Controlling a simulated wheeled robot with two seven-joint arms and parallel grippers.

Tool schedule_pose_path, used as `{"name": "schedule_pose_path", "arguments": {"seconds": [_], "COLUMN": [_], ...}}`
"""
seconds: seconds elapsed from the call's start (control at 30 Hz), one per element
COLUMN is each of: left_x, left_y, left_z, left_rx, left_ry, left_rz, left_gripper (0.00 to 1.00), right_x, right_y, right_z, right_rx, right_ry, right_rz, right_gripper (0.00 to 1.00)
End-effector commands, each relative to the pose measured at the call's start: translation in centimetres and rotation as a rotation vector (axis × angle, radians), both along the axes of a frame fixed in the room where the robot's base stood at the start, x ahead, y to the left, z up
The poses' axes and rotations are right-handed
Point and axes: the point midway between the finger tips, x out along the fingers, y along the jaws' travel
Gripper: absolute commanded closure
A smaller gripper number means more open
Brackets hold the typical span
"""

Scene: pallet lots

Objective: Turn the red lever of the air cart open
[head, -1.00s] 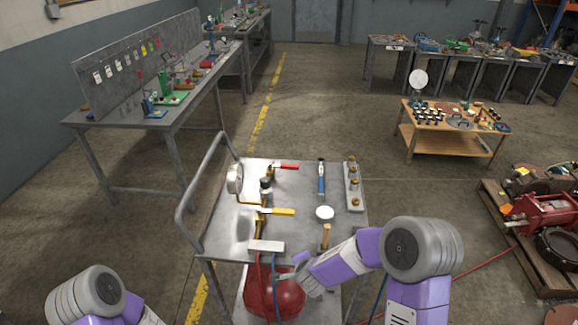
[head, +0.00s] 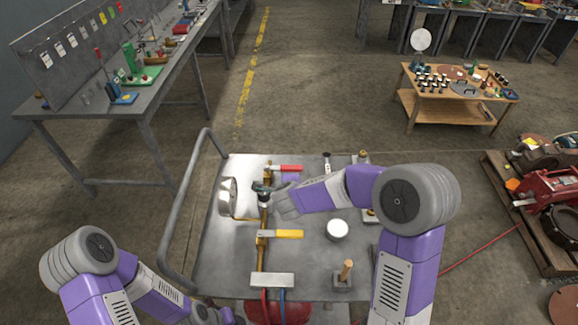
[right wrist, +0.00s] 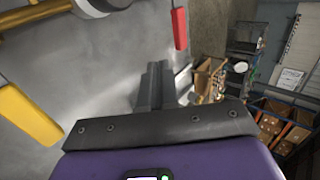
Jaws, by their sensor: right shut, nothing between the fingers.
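The red lever (head: 286,168) points right from the brass piping near the far edge of the air cart's grey top (head: 220,265). It also shows in the right wrist view (right wrist: 179,28), hanging beyond the fingers. My right gripper (head: 280,204) is shut and empty, beside the dark knob (head: 262,187) and on the near side of the red lever, apart from it in the wrist view. The yellow lever (head: 286,234) also points right, nearer to me. My left gripper (head: 213,315) is low at the bottom edge, mostly cut off; its jaws cannot be made out.
A round gauge (head: 228,197) stands left of the piping. A white round cap (head: 337,230) and a wooden-handled tool (head: 345,272) lie right. A white block (head: 272,280) with hoses sits at the near edge. A tubular handle (head: 178,205) rises on the cart's left.

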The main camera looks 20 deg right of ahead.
Motion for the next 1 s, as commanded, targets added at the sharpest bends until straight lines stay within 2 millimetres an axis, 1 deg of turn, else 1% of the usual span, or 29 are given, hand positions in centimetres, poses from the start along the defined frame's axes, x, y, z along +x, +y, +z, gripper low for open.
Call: {"name": "schedule_pose_path", "arguments": {"seconds": [0.03, 0.17, 0.43, 0.47, 0.5, 0.6, 0.7, 0.8, 1.0], "left_x": [0.0, 0.0, 0.0, 0.0, 0.0, 0.0, 0.0, 0.0, 0.0], "left_y": [0.0, 0.0, 0.0, 0.0, 0.0, 0.0, 0.0, 0.0, 0.0], "left_z": [-0.3, -1.0, -2.3, -2.3, -2.1, -2.0, -1.9, -1.9, -1.9], "left_rx": [0.0, 0.0, 0.0, 0.0, 0.0, 0.0, 0.0, 0.0, 0.0], "left_ry": [0.0, 0.0, -0.001, -0.001, 0.0, -0.001, -0.001, -0.001, -0.001], "left_rz": [0.0, 0.001, 0.0, 0.0, 0.0, 0.0, 0.0, 0.0, 0.0], "left_gripper": [0.57, 0.57, 0.57, 0.57, 0.57, 0.57, 0.57, 0.57, 0.57], "right_x": [0.5, 2.2, 6.4, 6.8, 7.4, 8.7, 9.5, 10.0, 10.3], "right_y": [-0.2, -0.7, -1.9, -2.1, -2.2, -2.6, -2.8, -2.9, -3.0], "right_z": [-0.8, -2.6, -6.6, -6.8, -6.4, -6.3, -6.3, -6.3, -6.3], "right_rx": [0.0, 0.0, -0.001, 0.0, 0.001, 0.0, 0.001, 0.001, -0.001], "right_ry": [0.002, 0.003, 0.002, 0.001, 0.0, -0.001, 0.001, 0.001, 0.001], "right_rz": [-0.002, -0.004, -0.003, -0.002, -0.004, -0.003, -0.001, -0.001, 0.001], "right_gripper": [1.0, 1.0, 1.0, 1.0, 1.0, 1.0, 1.0, 1.0, 1.0]}}
